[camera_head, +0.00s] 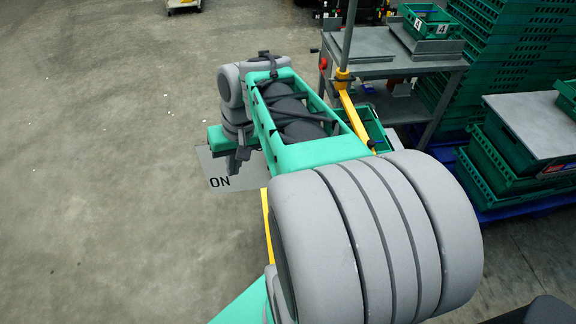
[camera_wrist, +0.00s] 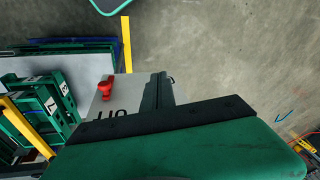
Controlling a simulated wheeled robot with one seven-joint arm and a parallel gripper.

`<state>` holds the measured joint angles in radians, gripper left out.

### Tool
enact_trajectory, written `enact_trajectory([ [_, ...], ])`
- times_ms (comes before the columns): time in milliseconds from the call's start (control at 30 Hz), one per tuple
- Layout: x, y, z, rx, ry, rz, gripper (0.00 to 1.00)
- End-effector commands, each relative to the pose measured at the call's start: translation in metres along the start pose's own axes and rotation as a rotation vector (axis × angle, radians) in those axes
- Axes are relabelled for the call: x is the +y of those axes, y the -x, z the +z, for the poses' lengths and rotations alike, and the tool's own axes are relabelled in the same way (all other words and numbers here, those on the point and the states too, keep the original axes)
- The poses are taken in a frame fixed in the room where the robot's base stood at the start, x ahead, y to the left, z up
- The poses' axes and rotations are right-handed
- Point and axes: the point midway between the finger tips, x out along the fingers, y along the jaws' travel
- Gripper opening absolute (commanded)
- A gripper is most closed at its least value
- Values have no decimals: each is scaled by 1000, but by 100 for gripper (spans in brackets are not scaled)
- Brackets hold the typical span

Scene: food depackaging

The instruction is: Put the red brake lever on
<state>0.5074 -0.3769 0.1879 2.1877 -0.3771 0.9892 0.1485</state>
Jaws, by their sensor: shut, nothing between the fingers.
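The red brake lever (camera_wrist: 105,88) shows in the wrist view, on a pale grey plate (camera_wrist: 91,71) near dark lettering that is upside down and partly cut off. The plate also shows in the head view (camera_head: 247,178), with the word ON on it. The lever is hidden behind my arm there. My gripper (camera_wrist: 160,82) is shut and empty. In the wrist view its dark fingers are to the right of the lever and apart from it. In the head view my gripper (camera_head: 236,166) is over the left part of the plate, above the word ON.
A grey metal cart (camera_head: 390,68) stands beyond the plate, with a yellow post (camera_head: 355,120) beside it. Stacked green crates (camera_head: 505,55) stand at the right. A green crate also shows in the wrist view (camera_wrist: 62,104). The floor at the left is clear.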

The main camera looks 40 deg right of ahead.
Motion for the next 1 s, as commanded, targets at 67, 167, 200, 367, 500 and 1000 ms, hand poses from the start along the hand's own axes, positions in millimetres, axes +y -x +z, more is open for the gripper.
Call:
enact_trajectory([
  [67,56,3,-15,-27,-160,-48,0],
  [167,122,10,-17,-40,-317,-118,0],
  [200,146,13,-13,-40,-371,-143,0],
  [367,211,22,9,-32,-504,-212,0],
  [500,226,25,17,-26,-532,-228,0],
  [1000,218,-4,16,-28,-530,-229,0],
])
